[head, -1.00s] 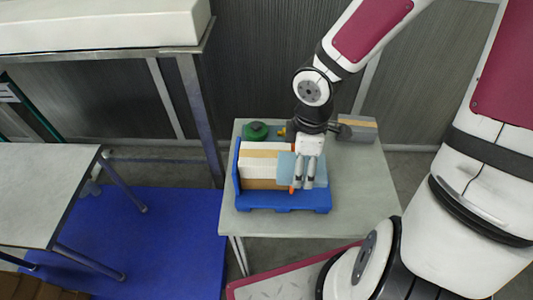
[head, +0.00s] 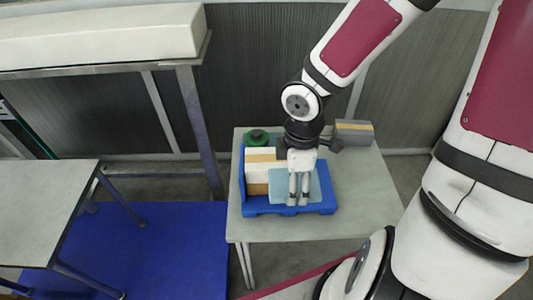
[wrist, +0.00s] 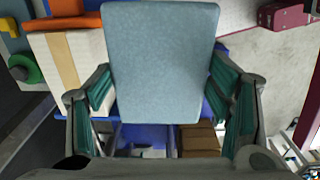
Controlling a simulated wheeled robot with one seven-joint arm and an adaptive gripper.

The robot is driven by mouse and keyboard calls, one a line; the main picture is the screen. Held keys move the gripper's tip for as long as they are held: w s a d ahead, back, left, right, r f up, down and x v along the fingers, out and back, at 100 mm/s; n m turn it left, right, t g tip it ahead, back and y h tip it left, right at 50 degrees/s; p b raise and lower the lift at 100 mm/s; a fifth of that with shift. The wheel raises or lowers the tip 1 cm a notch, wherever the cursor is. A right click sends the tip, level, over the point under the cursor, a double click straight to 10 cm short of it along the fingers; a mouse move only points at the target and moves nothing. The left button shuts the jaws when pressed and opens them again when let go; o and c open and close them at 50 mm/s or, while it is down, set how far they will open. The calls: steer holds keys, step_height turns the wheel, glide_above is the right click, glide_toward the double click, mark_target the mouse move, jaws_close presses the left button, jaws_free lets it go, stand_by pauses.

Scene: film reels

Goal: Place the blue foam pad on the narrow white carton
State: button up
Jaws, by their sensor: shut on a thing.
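The light-blue foam pad (wrist: 160,60) fills the middle of the wrist view, between the two fingers of my gripper (wrist: 165,95). My gripper is shut on it. In the head view, the pad (head: 317,187) shows behind and beside the fingers (head: 298,195), over the blue tray (head: 290,209). A white carton with a tan band (head: 259,170) stands in the tray's left part. A banded carton also shows left of the pad in the wrist view (wrist: 90,48). The pad and gripper hide part of the tray, and I cannot tell which carton is the narrow one.
An orange thing (wrist: 75,22) lies by the banded carton. A green round thing (head: 256,137) and a grey box with a tan band (head: 354,132) sit at the table's back. The grey table (head: 365,205) is clear at right. Another table (head: 45,200) stands left.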

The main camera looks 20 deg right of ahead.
steer(key=shift+w+f+b, duration=0.3)
steer(key=shift+w+b, duration=0.45)
steer(key=shift+w, duration=0.1)
steer(key=b, duration=0.3)
glide_above(270, 158)
steer(key=s, duration=0.1)
steer(key=shift+s+f, duration=0.1)
steer(key=shift+f, duration=0.35)
steer(key=f+b, duration=0.1)
steer(key=w+f, duration=0.1)
steer(key=f, duration=0.1)
steer(key=shift+w+f+b, duration=0.1)
steer(key=shift+f+b, duration=0.1)
steer(key=shift+b, duration=0.15)
steer(key=shift+f, duration=0.2)
steer(key=o, duration=0.7)
steer(key=shift+o, duration=1.2)
